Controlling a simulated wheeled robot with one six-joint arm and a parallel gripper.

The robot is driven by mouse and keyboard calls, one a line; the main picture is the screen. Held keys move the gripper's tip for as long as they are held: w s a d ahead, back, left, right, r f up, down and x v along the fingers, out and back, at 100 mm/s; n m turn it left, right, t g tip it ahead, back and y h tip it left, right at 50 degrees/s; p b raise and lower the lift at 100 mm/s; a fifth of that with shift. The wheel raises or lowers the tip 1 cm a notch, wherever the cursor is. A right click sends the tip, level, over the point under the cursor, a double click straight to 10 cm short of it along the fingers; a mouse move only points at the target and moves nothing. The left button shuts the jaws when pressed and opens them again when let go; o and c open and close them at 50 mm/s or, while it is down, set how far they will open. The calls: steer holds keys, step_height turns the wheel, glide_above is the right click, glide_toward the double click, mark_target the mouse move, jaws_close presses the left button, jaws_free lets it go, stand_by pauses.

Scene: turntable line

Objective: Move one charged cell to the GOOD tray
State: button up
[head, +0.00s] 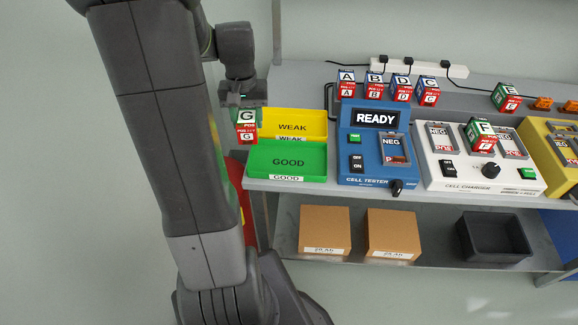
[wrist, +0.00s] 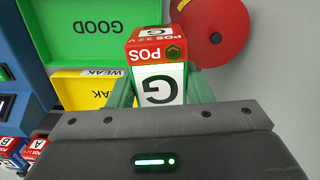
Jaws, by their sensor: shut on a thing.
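Cell G (head: 246,126) is red, white and green, and my gripper (head: 242,104) is shut on it. In the wrist view, cell G (wrist: 158,70) sits between the fingers with its red POS end outward. It is held up beside the left edge of the trays, and I cannot tell its exact height. The green GOOD tray (head: 287,161) stands at the shelf's front left and looks empty. It also shows in the wrist view (wrist: 100,52). The yellow WEAK tray (head: 293,124) lies behind it and looks empty.
Cells A, B, D and C (head: 375,85) stand at the back. Cell E (head: 506,98) is farther right. The blue cell tester (head: 378,158) reads READY. Cell F (head: 481,135) is on the white charger (head: 441,172). A red round object (wrist: 212,32) is beside the trays.

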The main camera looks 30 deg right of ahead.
steer(key=s+d+r+m, duration=0.1)
steer(key=s+d+r, duration=0.1)
steer(key=s+d, duration=0.15)
steer(key=b, duration=0.1)
glide_above(269, 161)
step_height(269, 161, down, 10)
stand_by(0.3)
steer(key=shift+f+b, duration=0.2)
steer(key=shift+b, duration=0.1)
steer(key=o, duration=1.4)
step_height(269, 161, up, 12)
steer(key=p, duration=0.1)
steer(key=shift+r, duration=0.2)
